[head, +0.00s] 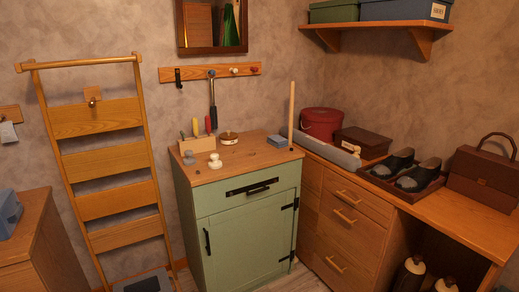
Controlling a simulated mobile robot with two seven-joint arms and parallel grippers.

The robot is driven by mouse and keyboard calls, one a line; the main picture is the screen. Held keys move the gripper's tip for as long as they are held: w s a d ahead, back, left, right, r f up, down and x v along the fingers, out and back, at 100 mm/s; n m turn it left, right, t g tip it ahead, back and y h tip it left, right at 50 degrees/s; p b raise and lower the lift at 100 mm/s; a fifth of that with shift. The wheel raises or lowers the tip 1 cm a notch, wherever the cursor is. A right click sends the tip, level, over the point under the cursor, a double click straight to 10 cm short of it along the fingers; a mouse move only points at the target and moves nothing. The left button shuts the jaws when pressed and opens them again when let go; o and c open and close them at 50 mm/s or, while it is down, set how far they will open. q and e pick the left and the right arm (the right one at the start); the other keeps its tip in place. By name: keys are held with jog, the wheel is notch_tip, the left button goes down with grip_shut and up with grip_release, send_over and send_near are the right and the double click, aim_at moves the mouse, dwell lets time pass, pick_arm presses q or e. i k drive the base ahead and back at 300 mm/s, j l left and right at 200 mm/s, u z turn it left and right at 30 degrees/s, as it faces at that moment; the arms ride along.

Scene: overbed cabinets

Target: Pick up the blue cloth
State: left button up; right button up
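No large spread blue cloth shows in the head view. A larger blue object (8,213) sits on the brown cabinet at the far left, partly cut off by the picture edge. I cannot tell whether it is cloth or a rigid thing. Neither of my grippers is in view.
Beside the small item stand a white knob-like piece (215,160) and a wooden block with tools (197,143). An upright rod (291,113) stands at the cabinet's right. A slatted wooden rack (100,150) leans at the left. The right counter holds shoes (402,173) and boxes.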

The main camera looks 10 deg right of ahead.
aim_at(278, 142)
jog(key=i+l+u, duration=0.15)
jog(key=u, duration=0.25)
jog(key=i+l+u, duration=0.15)
jog(key=u, duration=0.2)
jog(key=i+l+u, duration=0.1)
jog(key=l, duration=0.2)
jog(key=i+l+u, duration=0.25)
jog(key=l, duration=0.4)
jog(key=i+l, duration=0.1)
jog(key=l, duration=0.2)
jog(key=i+l, duration=0.15)
jog(key=l, duration=0.15)
jog(key=i+l, duration=0.1)
jog(key=l, duration=0.2)
jog(key=u, duration=0.05)
